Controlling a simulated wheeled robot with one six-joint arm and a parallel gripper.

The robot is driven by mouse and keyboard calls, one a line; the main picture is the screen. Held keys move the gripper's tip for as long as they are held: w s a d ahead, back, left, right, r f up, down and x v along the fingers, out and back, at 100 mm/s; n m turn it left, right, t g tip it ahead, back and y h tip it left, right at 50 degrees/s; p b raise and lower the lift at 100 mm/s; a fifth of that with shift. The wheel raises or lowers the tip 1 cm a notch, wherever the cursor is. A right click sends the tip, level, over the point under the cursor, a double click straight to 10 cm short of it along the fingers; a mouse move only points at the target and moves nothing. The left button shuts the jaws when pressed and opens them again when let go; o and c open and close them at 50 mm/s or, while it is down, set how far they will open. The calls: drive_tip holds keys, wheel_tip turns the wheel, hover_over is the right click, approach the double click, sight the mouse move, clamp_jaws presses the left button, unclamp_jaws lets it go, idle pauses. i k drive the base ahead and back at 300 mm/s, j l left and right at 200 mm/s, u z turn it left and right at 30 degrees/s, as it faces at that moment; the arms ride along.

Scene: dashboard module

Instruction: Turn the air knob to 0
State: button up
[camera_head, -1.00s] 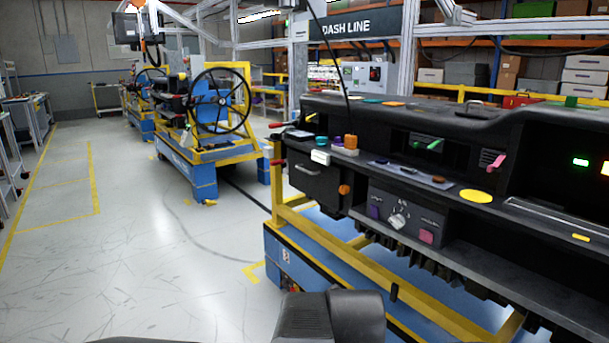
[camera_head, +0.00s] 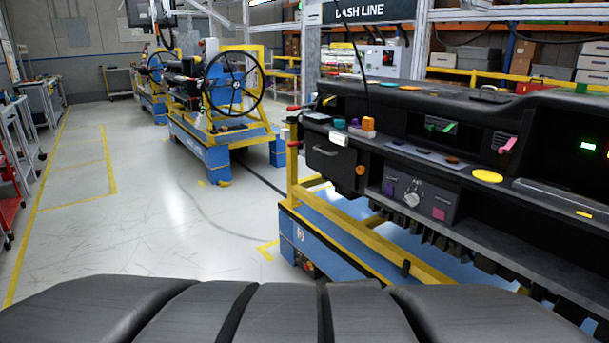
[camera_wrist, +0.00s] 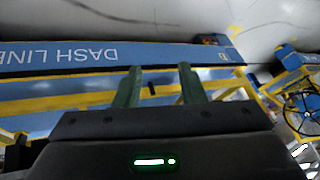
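The air knob appears to be the pale round dial (camera_head: 411,199) on a dark control panel (camera_head: 425,203) low on the dashboard's front, in the head view. A purple button sits left of it and a pink button right of it. White marks lie above the dial, too small to read. My gripper (camera_wrist: 160,70) shows in the wrist view with two green fingers apart and nothing between them. It faces a blue and yellow cart base and the floor, away from the knob. The knob is not visible in the wrist view.
The dashboard (camera_head: 330,168) rests on a blue and yellow cart (camera_head: 345,255), whose yellow rail (camera_head: 385,245) stands out below the panel. A second cart with a steering wheel (camera_head: 232,83) stands behind. Open floor (camera_head: 150,220) lies to the left.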

sight(412, 199)
drive_tip(key=i+l, duration=0.15)
drive_tip(key=l, duration=0.25)
drive_tip(key=i+l, duration=0.2)
drive_tip(key=l, duration=0.2)
drive_tip(key=i+l, duration=0.15)
drive_tip(key=l, duration=0.2)
drive_tip(key=i+l, duration=0.2)
drive_tip(key=l, duration=0.2)
